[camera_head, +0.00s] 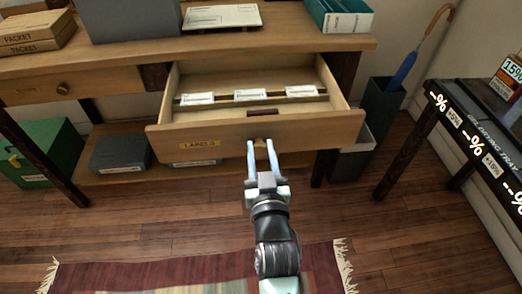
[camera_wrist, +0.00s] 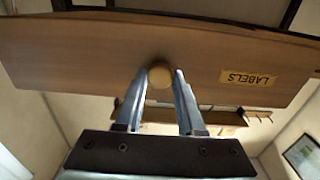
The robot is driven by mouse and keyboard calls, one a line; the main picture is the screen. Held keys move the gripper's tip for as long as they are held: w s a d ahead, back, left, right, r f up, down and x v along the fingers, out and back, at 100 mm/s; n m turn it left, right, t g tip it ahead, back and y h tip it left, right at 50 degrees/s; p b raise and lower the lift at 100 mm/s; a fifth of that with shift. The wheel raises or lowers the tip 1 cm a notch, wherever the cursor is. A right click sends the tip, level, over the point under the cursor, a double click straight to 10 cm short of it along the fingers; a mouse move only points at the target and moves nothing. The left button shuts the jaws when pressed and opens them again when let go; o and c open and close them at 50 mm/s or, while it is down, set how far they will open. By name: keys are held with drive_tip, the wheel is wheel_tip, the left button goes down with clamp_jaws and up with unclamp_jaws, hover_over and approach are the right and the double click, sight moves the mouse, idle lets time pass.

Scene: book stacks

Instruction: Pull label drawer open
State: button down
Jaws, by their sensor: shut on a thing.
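The label drawer (camera_head: 252,133) is pulled out from the wooden desk, and its inside shows from above. Several white label cards (camera_head: 250,95) stand on a divider inside. My gripper (camera_head: 262,150) is at the middle of the drawer front, its two fingers on either side of the round wooden knob (camera_wrist: 160,76). The fingers are shut on the knob. In the head view the fingers partly cover the knob.
A closed drawer (camera_head: 75,86) is at the left of the desk (camera_head: 110,52). A green box (camera_head: 40,155) and a grey box (camera_head: 120,152) sit below. An umbrella bin (camera_head: 381,107) and a dark side table (camera_head: 470,120) stand right. The wooden floor (camera_head: 200,220) before the desk is clear, with a rug nearer.

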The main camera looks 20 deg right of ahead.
drive_tip(key=c, duration=0.5)
unclamp_jaws()
drive_tip(key=shift+s, duration=0.1)
drive_tip(key=p+v, duration=0.3)
drive_tip(key=v, duration=0.9)
drive_tip(key=shift+s+a, duration=0.15)
drive_tip(key=shift+s, duration=0.2)
